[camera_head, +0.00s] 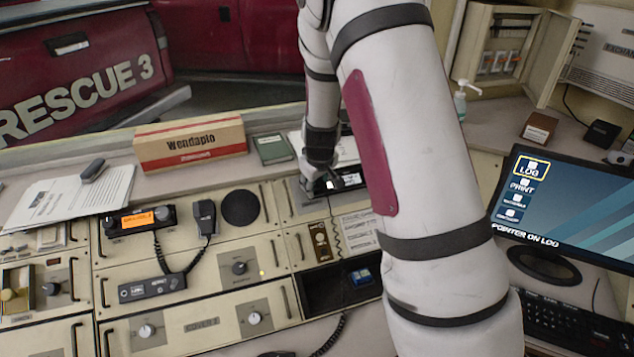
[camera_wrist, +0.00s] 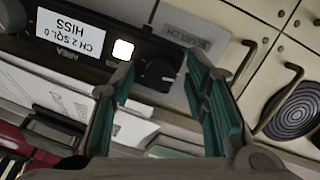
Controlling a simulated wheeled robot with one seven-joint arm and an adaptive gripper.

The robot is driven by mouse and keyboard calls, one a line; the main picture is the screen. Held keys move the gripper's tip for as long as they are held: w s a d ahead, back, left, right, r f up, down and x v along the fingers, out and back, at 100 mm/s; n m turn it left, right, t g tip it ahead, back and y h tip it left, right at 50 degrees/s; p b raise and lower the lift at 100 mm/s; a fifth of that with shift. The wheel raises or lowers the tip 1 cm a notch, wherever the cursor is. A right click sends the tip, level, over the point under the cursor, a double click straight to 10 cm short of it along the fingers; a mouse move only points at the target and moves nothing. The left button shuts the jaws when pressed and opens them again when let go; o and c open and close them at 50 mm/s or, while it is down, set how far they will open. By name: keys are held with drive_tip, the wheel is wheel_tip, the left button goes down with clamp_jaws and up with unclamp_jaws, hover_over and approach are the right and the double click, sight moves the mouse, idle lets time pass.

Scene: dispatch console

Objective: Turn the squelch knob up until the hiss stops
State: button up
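A dark panel unit (camera_head: 348,180) sits on the console behind my gripper (camera_head: 318,178) in the head view. A lit whitish square (camera_wrist: 122,50) is beside the display. A black round knob (camera_wrist: 160,74) with a pale pointer mark is at the end of the unit. My gripper (camera_wrist: 163,80) is open, with one teal-padded finger on each side of this knob. I cannot tell whether either finger touches it.
A radio with an orange display (camera_head: 138,220), its handset (camera_head: 205,217) and a round black speaker (camera_head: 240,207) are to the left. A monitor (camera_head: 565,205) is at the right.

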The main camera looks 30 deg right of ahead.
clamp_jaws()
drive_tip(key=shift+m+y+b, duration=0.3)
drive_tip(key=shift+m+b, duration=0.3)
drive_tip(key=shift+m, duration=1.5)
drive_tip(key=shift+o, duration=1.3)
unclamp_jaws()
drive_tip(key=shift+r, duration=0.1)
drive_tip(key=v, duration=1.1)
drive_tip(key=shift+r, duration=0.45)
